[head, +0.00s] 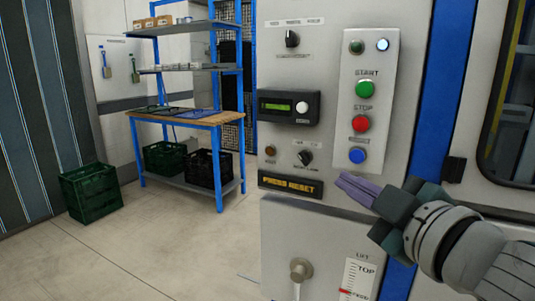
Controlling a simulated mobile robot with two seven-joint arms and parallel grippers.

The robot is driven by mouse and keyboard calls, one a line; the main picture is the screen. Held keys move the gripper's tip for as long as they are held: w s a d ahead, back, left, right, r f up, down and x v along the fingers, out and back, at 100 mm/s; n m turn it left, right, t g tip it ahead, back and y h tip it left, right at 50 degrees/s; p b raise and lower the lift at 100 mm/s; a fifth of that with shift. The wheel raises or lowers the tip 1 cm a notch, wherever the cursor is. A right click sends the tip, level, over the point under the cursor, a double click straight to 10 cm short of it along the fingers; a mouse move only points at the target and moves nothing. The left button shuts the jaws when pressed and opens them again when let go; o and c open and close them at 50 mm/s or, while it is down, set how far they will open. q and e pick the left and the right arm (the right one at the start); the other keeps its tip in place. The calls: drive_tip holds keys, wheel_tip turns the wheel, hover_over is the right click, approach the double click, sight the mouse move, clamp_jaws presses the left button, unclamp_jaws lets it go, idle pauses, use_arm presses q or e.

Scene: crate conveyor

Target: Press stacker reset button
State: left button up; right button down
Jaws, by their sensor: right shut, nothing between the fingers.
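The control panel (330,100) fills the middle of the head view. A pale button plate on it carries a green START button (366,89), a red STOP button (361,123) and a blue button (357,155) at the bottom. The small label above the blue button is too blurred to read. A black display (290,187) lower left shows "PRESS RESET" in yellow. My right gripper (346,184) is shut and empty, its purple-grey fingertips just below the blue button and apart from it in the picture. My left gripper is out of view.
A rotary knob (305,157) and a small display (289,107) sit left of the button plate. Below are a lift gauge (357,280) and a round knob (301,269). A blue shelf (178,119) and green crate (90,193) stand left, with open floor before them.

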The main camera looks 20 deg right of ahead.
sight(349, 158)
drive_tip(key=w+d, duration=0.4)
drive_tip(key=d, duration=0.1)
drive_tip(key=shift+w+d+b, duration=0.15)
drive_tip(key=shift+w+b, duration=0.1)
drive_tip(key=shift+b, duration=0.15)
drive_tip(key=shift+w+d, duration=0.1)
idle(1.8)
drive_tip(key=shift+w+d, duration=0.2)
drive_tip(key=shift+d, duration=0.05)
drive_tip(key=shift+w+d, duration=0.3)
drive_tip(key=shift+d, duration=0.05)
idle(0.7)
idle(0.3)
drive_tip(key=shift+s+a+p, duration=0.3)
drive_tip(key=shift+s+a, duration=0.3)
drive_tip(key=shift+a, duration=0.05)
